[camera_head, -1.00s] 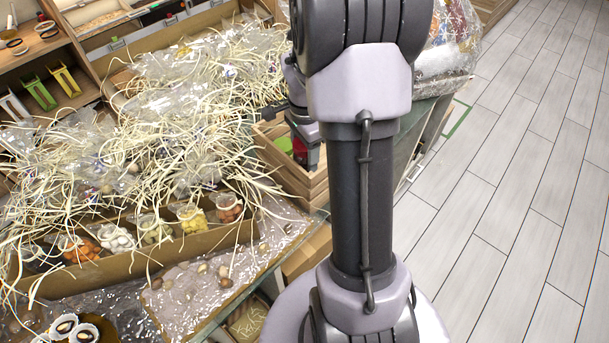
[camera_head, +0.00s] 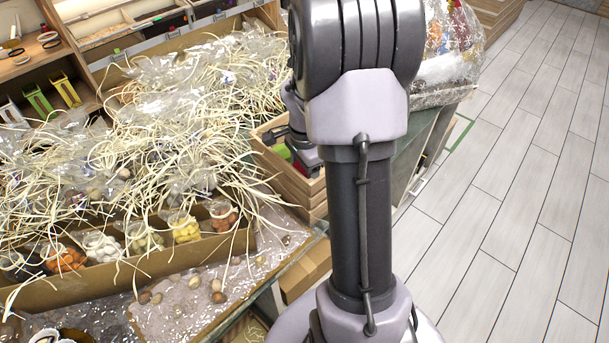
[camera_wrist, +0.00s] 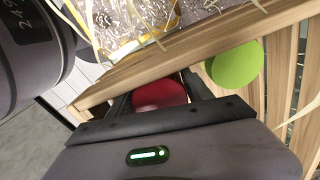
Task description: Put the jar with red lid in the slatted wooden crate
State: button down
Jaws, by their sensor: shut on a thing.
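The slatted wooden crate (camera_head: 284,183) stands at the table's right edge in the head view. Its slats and rim (camera_wrist: 200,48) fill much of the wrist view. My gripper (camera_wrist: 160,88) is shut on the jar with red lid (camera_wrist: 160,95). Only the red lid shows clearly in the wrist view; the jar's body is hidden below it. My gripper is at the crate in the head view, partly behind my arm. The jar appears within the crate's rim, but I cannot tell whether it touches the bottom.
A round green lid (camera_wrist: 235,65) is in the crate beside the jar; green also shows in the head view (camera_head: 283,151). Pale shredded filler (camera_head: 180,120) lies left of the crate, with some strands over it. A wrapped hamper (camera_head: 445,50) stands behind.

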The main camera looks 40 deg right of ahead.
jog(key=c, duration=0.7)
grip_release()
